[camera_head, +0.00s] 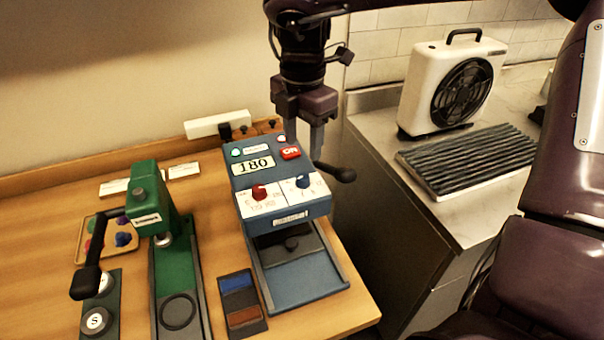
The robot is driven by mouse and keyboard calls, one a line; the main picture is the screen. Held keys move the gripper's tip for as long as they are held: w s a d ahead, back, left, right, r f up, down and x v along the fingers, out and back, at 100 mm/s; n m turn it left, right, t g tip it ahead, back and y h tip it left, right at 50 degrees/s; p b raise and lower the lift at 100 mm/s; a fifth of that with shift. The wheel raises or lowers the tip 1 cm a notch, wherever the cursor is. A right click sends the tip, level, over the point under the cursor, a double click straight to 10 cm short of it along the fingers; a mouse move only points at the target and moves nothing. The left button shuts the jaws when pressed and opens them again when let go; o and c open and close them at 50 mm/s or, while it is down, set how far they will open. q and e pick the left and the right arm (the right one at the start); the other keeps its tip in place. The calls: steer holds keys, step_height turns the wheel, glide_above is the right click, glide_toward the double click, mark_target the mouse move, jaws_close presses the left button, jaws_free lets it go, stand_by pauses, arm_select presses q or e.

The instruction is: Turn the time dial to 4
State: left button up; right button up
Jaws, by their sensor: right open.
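The blue press machine (300,292) stands near the right end of the wooden table. Its sloped top has a red dial (259,192) and a blue dial (302,181) on white panels; the marks are too small to read, so I cannot tell which is the time dial. A display (254,164) reads 180, beside a red ON button (290,153). My right gripper (304,138) is open, fingers pointing down, over the back right of the machine, apart from both dials. My left gripper is out of view.
A black-knobbed lever (342,174) sticks out at the machine's right. A green press (175,250) with a black-handled lever stands to the left. A two-colour pad tray (242,302) lies between them. A fan (452,85) and ribbed rack (470,160) stand on the right counter.

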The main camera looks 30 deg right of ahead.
mark_target(303, 176)
steer(key=shift+w+d+f, duration=0.15)
steer(key=shift+w+f, duration=0.1)
steer(key=shift+f, duration=0.3)
steer(key=shift+w+d+f, duration=0.1)
steer(key=shift+w+f, duration=0.05)
steer(key=shift+f, duration=0.2)
steer(key=f, duration=0.2)
steer(key=f+p, duration=0.1)
steer(key=f, duration=0.2)
steer(key=shift+s+f+p, duration=0.3)
steer(key=shift+w+f, duration=0.1)
steer(key=shift+f, duration=0.45)
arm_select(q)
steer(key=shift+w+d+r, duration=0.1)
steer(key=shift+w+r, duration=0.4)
arm_select(e)
steer(key=shift+r, duration=0.1)
steer(key=shift+c, duration=0.5)
steer(key=c, duration=0.9)
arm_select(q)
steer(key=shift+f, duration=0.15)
